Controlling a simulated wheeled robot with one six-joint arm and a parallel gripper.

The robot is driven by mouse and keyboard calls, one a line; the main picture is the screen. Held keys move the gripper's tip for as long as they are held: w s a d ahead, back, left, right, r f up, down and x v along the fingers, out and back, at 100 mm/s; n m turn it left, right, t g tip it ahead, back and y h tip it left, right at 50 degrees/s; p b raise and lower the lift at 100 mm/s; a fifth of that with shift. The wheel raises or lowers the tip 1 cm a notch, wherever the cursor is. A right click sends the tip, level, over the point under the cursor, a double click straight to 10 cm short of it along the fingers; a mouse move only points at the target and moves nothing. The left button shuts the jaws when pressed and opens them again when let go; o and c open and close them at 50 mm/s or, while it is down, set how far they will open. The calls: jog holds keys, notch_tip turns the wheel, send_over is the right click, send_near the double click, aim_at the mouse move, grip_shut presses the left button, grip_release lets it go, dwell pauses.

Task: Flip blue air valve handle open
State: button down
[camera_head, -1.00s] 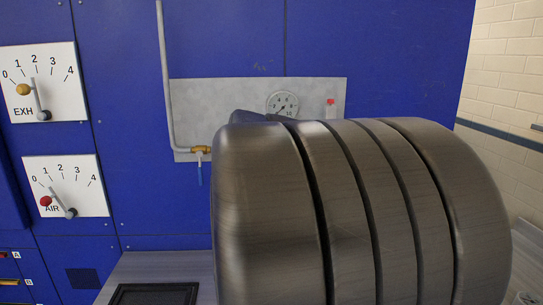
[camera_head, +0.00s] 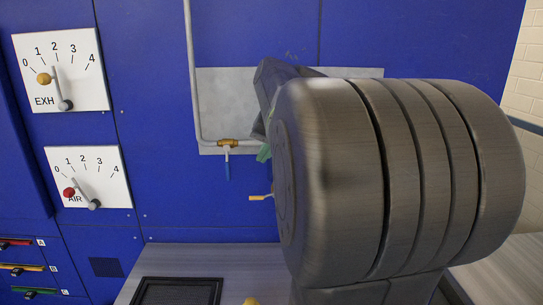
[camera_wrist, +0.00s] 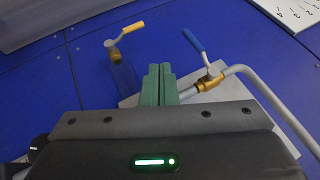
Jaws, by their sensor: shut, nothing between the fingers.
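The blue air valve handle (camera_head: 227,171) hangs straight down from a brass valve (camera_head: 228,143) at the end of a grey pipe (camera_head: 192,80). In the wrist view the blue handle (camera_wrist: 193,40) points up and left from the brass valve body (camera_wrist: 209,83). My gripper (camera_wrist: 160,69) is shut and empty, its green fingers side by side. They show just left of the blue handle and valve, apart from them in the picture. In the head view only a green bit of my gripper (camera_head: 264,153) shows, right of the valve; my arm hides the rest.
A second valve with a yellow handle (camera_wrist: 131,28) is left of my fingers in the wrist view. That yellow handle (camera_head: 260,197) also shows below the panel in the head view. EXH (camera_head: 62,72) and AIR (camera_head: 90,175) lever dials are at left. A dark tray (camera_head: 178,291) lies below.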

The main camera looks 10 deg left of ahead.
aim_at(227, 163)
jog(key=w+a+f+p, duration=0.2)
jog(key=a+f, duration=0.4)
jog(key=a, duration=0.2)
jog(key=shift+w+f, duration=0.2)
jog(key=shift+w, duration=0.1)
